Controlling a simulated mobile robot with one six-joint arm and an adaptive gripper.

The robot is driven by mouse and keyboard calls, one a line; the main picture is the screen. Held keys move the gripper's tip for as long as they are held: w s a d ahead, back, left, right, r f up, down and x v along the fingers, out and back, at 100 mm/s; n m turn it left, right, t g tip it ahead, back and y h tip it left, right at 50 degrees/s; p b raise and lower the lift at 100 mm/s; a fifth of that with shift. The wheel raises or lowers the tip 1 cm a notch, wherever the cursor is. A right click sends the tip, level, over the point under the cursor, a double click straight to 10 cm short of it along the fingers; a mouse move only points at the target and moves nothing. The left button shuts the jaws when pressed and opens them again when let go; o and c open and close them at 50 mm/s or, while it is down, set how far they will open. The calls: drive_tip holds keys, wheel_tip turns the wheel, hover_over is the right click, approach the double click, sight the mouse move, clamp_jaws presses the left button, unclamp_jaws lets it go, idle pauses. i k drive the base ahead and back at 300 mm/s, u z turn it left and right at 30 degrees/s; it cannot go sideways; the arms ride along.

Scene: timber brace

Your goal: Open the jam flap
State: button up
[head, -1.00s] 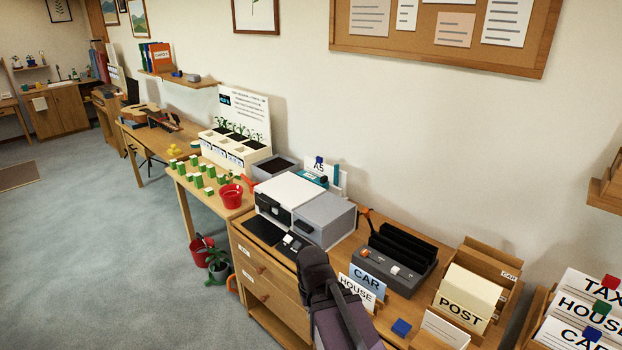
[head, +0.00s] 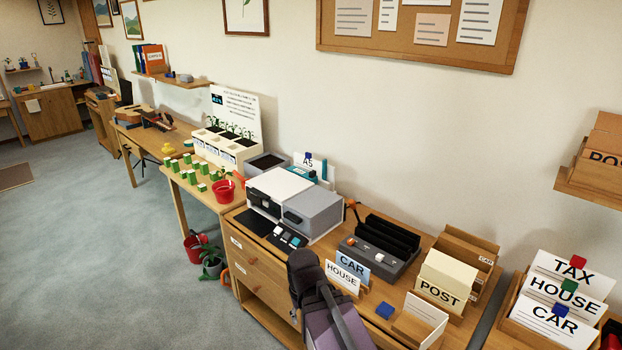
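A white and grey printer (head: 278,188) stands on a wooden cabinet in the middle of the head view. My arm rises from the bottom edge, in front of the cabinet and right of the printer's front.
A dark slotted device (head: 382,246) stands right of the printer. CAR and HOUSE cards (head: 343,278), a blue block (head: 385,310) and a POST card box (head: 445,278) are near my arm. Seedling pots and a red bucket (head: 225,190) are to the left. Open floor lies at left.

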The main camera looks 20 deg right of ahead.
sight(311, 176)
drive_tip(key=k, duration=1.1)
drive_tip(key=u, duration=0.5)
drive_tip(key=i, duration=1.95)
drive_tip(key=z, duration=0.6)
drive_tip(key=i, duration=0.85)
drive_tip(key=z, duration=0.4)
